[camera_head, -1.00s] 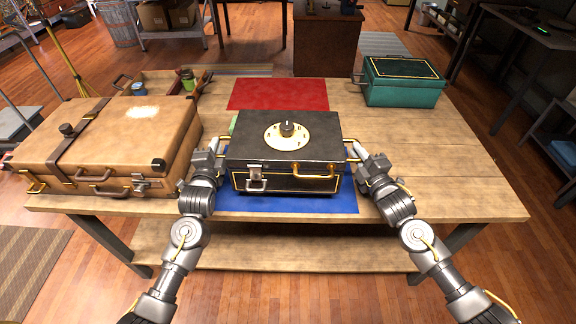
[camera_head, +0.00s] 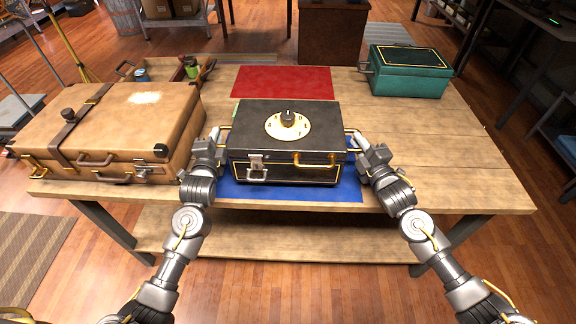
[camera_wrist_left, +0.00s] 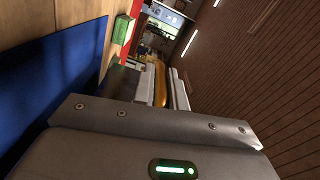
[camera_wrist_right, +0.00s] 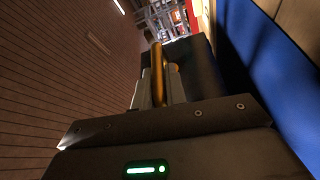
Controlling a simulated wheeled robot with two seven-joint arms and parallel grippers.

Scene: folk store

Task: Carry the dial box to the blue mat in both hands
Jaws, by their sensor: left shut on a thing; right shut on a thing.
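The dial box (camera_head: 250,143) is black with a cream dial and knob on its lid, a silver latch and brass handles. It is level over the blue mat (camera_head: 290,194); I cannot tell whether it touches the mat. My left gripper (camera_head: 217,142) is shut on the box's left side handle, a brass bar that shows in the left wrist view (camera_wrist_left: 160,84). My right gripper (camera_head: 355,142) is shut on the right side handle, which shows in the right wrist view (camera_wrist_right: 157,72).
A tan suitcase (camera_head: 120,125) lies close on the left. A red mat (camera_head: 283,82) lies behind the box. A teal box (camera_head: 408,80) stands at the back right, and an open tray (camera_head: 160,72) at the back left. The wooden table's (camera_head: 450,165) right part is clear.

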